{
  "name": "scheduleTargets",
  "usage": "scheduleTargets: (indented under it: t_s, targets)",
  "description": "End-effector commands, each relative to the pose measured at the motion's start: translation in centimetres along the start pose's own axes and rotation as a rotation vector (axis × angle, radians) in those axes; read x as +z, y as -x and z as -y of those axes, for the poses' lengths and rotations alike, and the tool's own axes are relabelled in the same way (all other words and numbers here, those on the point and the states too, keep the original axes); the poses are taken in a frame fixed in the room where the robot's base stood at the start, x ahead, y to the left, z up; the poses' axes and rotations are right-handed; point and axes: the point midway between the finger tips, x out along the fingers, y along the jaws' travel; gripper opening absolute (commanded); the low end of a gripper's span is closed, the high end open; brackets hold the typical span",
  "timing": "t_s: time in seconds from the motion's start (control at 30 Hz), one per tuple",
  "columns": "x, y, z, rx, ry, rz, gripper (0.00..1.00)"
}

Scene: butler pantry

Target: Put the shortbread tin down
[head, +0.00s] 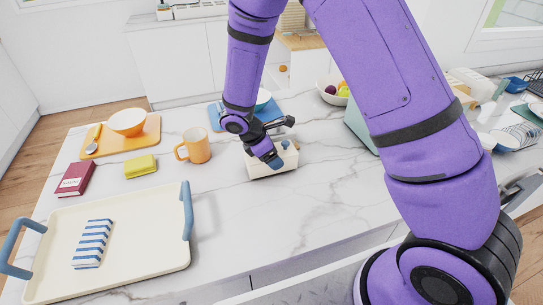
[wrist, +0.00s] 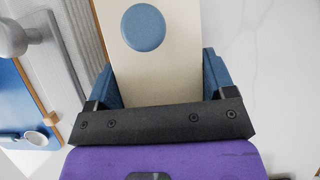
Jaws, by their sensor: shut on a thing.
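The shortbread tin (head: 280,166) is a cream box with a round blue knob on its top. In the head view it is over the middle of the marble counter, low down; I cannot tell for sure whether its base touches the surface. My gripper (head: 274,158) reaches down over it. In the wrist view the tin (wrist: 165,75) lies between the two blue fingers of my gripper (wrist: 160,85), which are shut on its sides. The tin's underside is hidden.
A cream tray (head: 140,235) with a striped cloth (head: 92,244) is at front left. A blue board (head: 217,113) lies behind. Counter (head: 260,220) in front is clear.

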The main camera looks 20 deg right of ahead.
Motion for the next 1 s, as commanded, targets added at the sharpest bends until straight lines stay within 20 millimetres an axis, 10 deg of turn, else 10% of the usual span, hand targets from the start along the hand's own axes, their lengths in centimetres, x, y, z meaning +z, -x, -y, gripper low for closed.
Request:
scheduleTargets:
  t_s: [0.43, 0.47, 0.57, 1.0]
  targets:
    - [-0.6, -1.0, 0.0, 0.001, 0.0, 0.0, 0.47]
    - [-0.6, -1.0, 0.0, 0.001, 0.0, 0.0, 0.81]
    - [-0.6, -0.9, 0.0, 0.001, 0.0, 0.0, 1.0]
    - [-0.4, 1.1, -0.1, 0.005, -0.001, -0.002, 1.0]
